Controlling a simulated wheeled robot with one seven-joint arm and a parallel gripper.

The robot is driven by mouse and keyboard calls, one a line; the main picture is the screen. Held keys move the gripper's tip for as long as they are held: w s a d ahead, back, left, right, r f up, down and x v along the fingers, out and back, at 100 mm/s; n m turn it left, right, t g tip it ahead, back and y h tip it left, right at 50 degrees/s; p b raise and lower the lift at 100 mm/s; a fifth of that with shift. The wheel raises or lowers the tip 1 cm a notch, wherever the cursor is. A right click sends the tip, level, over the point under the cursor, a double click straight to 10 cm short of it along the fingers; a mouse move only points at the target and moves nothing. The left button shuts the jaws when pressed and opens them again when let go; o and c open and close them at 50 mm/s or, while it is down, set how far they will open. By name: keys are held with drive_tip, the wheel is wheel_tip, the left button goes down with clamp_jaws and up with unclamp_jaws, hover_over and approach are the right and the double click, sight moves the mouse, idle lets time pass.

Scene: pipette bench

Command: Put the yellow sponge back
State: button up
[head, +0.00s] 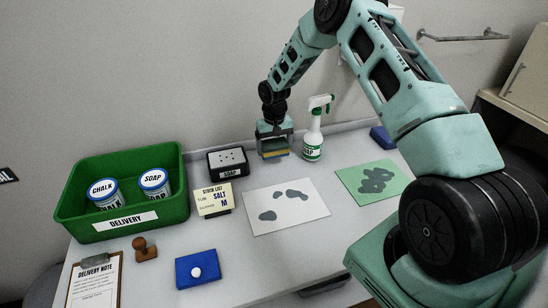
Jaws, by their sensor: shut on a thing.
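My gripper (272,137) is at the back of the bench, pointing down, shut on the yellow sponge (275,154). Only a thin yellow strip of the sponge shows below the jaws, with a bluish layer above it. The sponge is just left of the spray bottle (312,140) and right of a black box labelled SOAP (228,163). I cannot tell whether the sponge touches the bench top.
A green DELIVERY crate (180,208) with CHALK and SOAP tubs stands at left. A blue block (382,137) sits at back right.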

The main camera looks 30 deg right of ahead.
sight(274, 165)
drive_tip(key=shift+f+p, duration=0.6)
drive_tip(key=shift+f, duration=2.05)
drive_tip(key=shift+f, duration=0.2)
drive_tip(key=o, duration=0.9)
drive_tip(key=shift+c, duration=0.2)
drive_tip(key=shift+r, duration=0.1)
drive_tip(key=shift+r, duration=0.1)
